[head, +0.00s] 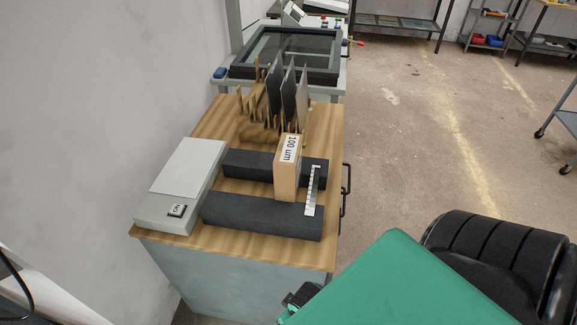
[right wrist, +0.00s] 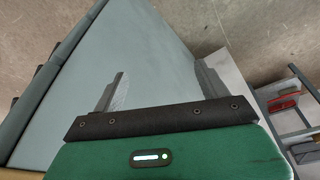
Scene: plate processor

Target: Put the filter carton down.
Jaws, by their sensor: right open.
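The filter carton (head: 286,180) is a tan box with a white label reading "100 um". It stands upright on the wooden cabinet top (head: 232,240), at the two dark bars. I cannot tell whether its base rests on the bars or on the wood between them. No gripper touches it. My right gripper (right wrist: 162,88) is open and empty in the right wrist view, with its fingers apart in front of a pale grey-blue panel. In the head view my green right arm is low in front of the cabinet, away from the carton. My left gripper is not in view.
Two dark bars (head: 262,216) lie across the top, with a white toothed strip (head: 311,195) by the carton. A grey device (head: 184,180) is at left. A wooden rack with dark plates (head: 288,95) stands behind. A black chair (head: 495,255) is at right.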

